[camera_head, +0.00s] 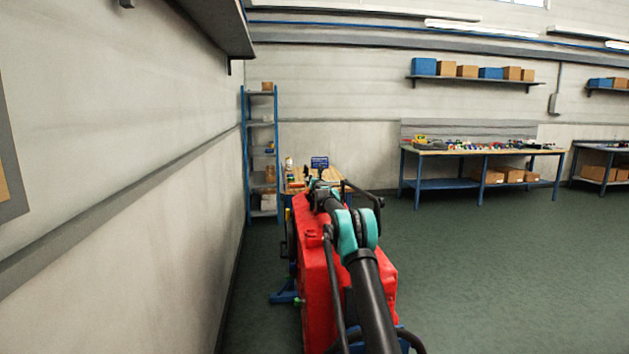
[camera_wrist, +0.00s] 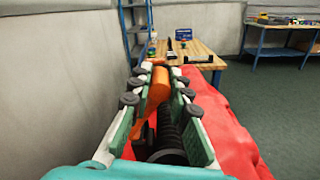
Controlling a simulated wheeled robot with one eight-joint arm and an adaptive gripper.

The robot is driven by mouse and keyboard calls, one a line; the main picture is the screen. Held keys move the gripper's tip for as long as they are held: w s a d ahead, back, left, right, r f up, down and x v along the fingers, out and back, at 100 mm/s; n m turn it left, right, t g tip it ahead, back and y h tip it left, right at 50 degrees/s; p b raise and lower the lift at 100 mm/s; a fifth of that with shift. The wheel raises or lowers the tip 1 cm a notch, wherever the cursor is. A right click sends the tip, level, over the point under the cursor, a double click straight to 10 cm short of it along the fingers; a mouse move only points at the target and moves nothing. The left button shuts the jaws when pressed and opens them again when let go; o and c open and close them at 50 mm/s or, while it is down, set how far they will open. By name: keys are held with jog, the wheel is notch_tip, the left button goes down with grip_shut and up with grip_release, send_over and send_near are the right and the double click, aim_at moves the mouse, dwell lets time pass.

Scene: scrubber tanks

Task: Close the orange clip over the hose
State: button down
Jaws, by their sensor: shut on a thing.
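The orange clip (camera_wrist: 155,92) shows in the wrist view between the two fingers of my gripper (camera_wrist: 161,69), against the inner side of the left finger. My gripper is shut on it. The black ribbed hose (camera_wrist: 167,134) runs below, between the fingers and to the right of the clip. It cannot be told whether the clip lies over the hose. The red tank body (camera_wrist: 232,122) lies under and to the right of my gripper; it also shows in the head view (camera_head: 314,280). In the head view my own arm hides the clip and hose.
A wooden-topped table (camera_wrist: 203,60) stands just beyond the red tank, with small items on it. A grey wall (camera_head: 120,190) runs close on the left. A blue shelf rack (camera_head: 246,150) stands behind. Open green floor (camera_head: 480,270) lies to the right, before a workbench (camera_head: 480,151).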

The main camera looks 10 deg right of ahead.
jog(key=shift+d, duration=0.1)
jog(key=c, duration=1.4)
grip_release()
jog(key=shift+s, duration=6.05)
